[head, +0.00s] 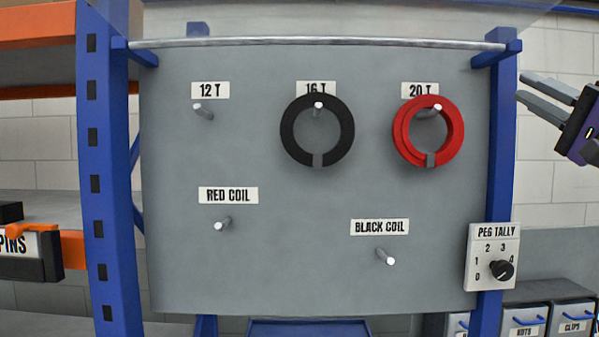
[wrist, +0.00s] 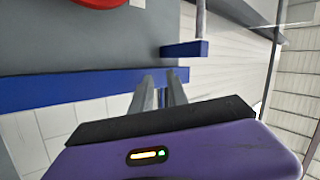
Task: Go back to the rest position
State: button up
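My gripper (head: 521,87) is at the right edge of the head view, beside the blue right post and pointing left. Its two grey fingers are apart with nothing between them. In the wrist view the fingers (wrist: 160,80) also show a gap, with the blue post behind them. A black ring coil (head: 291,138) hangs on the 16 T peg. A red ring coil (head: 403,138) hangs on the 20 T peg; part of it shows in the wrist view (wrist: 98,3). The 12 T peg (head: 203,110), red coil peg (head: 222,224) and black coil peg (head: 385,256) are bare.
The grey board (head: 300,215) hangs between two blue posts, below a metal rail (head: 320,43). A peg tally dial (head: 502,270) is on the right post (head: 498,180). Labelled bins (head: 525,320) stand at lower right. Shelves with a pins bin (head: 30,260) are at left.

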notch_tip(320, 180, down, 24)
jog(key=d+m+t+h, duration=0.1)
jog(key=d+m+h, duration=0.1)
jog(key=h, duration=0.8)
jog(key=s+a+f+n+g+h+b, duration=0.1)
jog(key=s+a+f, duration=0.1)
jog(key=s+f, duration=0.45)
jog(key=s+a+f+n+g+h+b, duration=0.1)
jog(key=s+a+f+h, duration=0.15)
jog(key=f, duration=0.75)
jog(key=s+a+f+n+g+y+b, duration=0.1)
jog(key=s+a+f+n+g+y, duration=0.1)
jog(key=s+a+f, duration=0.3)
jog(key=s+a+f+n+g+y, duration=0.2)
jog(key=s+f, duration=1)
jog(key=s, duration=0.8)
jog(key=s+a+f+n+g+y+b, duration=0.1)
jog(key=s+a+f+n+g+y, duration=0.1)
jog(key=s+a+f+n, duration=0.3)
jog(key=s+a+f+g, duration=0.1)
jog(key=s+f, duration=0.1)
jog(key=s, duration=0.1)
jog(key=s+a+f, duration=0.2)
jog(key=s, duration=0.2)
jog(key=shift+s+a+f+n+g+b, duration=0.25)
jog(key=shift+s+n+g+b, duration=0.05)
jog(key=shift+n+g+b, duration=0.1)
